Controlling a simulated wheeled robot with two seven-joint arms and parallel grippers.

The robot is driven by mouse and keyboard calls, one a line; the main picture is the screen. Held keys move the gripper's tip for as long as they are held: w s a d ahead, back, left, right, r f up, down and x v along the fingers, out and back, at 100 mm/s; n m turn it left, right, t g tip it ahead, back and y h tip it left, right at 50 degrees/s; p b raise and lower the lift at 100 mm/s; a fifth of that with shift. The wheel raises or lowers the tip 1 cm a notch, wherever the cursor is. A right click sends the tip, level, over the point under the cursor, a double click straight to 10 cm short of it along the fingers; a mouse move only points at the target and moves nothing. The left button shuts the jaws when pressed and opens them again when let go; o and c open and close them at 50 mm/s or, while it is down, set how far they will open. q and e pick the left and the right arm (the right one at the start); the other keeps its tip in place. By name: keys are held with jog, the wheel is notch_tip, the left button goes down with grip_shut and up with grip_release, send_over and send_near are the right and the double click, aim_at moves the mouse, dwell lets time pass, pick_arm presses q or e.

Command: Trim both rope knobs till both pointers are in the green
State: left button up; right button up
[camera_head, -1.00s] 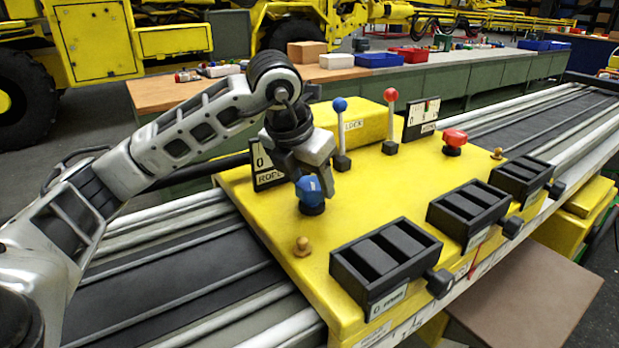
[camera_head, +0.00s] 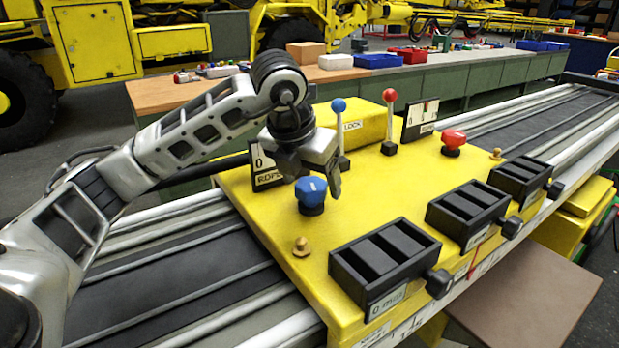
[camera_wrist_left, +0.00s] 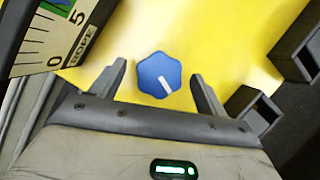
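The blue rope knob (camera_head: 311,192) stands on the yellow panel, and my left gripper (camera_head: 318,180) is just above and behind it. In the left wrist view the blue knob (camera_wrist_left: 159,75) sits between the two spread fingers of my left gripper (camera_wrist_left: 165,82), touching neither; its white mark points to the lower right. The rope gauge (camera_head: 265,168) beside it is partly hidden by my arm; the wrist view shows part of its scale (camera_wrist_left: 50,40) with a green band, but no pointer is clear. The red knob (camera_head: 453,140) and its gauge (camera_head: 421,118) stand at the far right. My right gripper is not in view.
A blue-topped lever (camera_head: 340,130) and a red-topped lever (camera_head: 389,120) rise behind the knobs. Several black boxes (camera_head: 385,262) line the panel's front edge. Small brass pegs (camera_head: 301,246) stick up. The panel between the knobs is mostly clear.

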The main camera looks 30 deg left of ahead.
pick_arm(q)
jog(key=p+v, duration=0.2)
jog(key=v, duration=1.4)
jog(key=shift+w, duration=0.1)
